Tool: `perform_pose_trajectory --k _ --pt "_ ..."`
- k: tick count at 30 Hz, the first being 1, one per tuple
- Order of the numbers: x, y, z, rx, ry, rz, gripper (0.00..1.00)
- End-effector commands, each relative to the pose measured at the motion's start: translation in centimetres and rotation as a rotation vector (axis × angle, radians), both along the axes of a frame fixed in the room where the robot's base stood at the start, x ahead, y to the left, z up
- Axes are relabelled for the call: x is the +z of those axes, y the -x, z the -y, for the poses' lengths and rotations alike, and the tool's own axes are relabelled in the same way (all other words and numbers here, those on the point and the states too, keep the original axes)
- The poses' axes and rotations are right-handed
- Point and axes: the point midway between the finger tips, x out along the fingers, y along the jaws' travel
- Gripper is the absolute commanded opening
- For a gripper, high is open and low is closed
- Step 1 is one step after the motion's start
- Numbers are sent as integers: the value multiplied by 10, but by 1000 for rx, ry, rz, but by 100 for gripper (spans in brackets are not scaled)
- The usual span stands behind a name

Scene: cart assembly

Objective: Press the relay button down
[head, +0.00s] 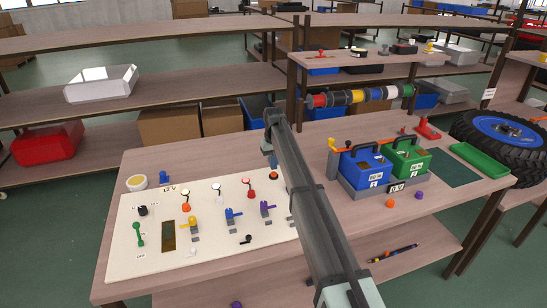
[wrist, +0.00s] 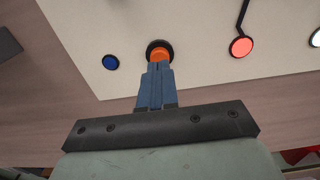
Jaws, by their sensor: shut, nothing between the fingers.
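The relay button appears to be the orange round button with a dark ring (head: 273,175) near the top right corner of the pale board (head: 125,262). It also shows in the wrist view as an orange cap (wrist: 160,54) in a black ring, its lower part hidden by my fingers. My gripper (head: 271,162) is shut, with its blue fingers together and nothing between them. In the wrist view the fingertips (wrist: 157,66) overlap the orange cap. I cannot tell whether they touch it or whether the cap is pressed down.
In the wrist view a blue round part (wrist: 110,62) lies left of the button and a red disc (wrist: 240,46) right of it. Levers and lamps fill the board. Blue (head: 365,167) and green (head: 408,157) battery boxes stand to the right, beyond my arm.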

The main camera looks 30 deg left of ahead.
Motion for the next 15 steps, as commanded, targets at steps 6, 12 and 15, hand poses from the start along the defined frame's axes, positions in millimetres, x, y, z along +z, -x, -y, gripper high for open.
perform_pose_trajectory --k 6,12,15 --pt "-12 0 0 0 1 -1 0" --pt "-12 0 0 0 0 0 0" --pt "-12 0 0 0 0 0 0"
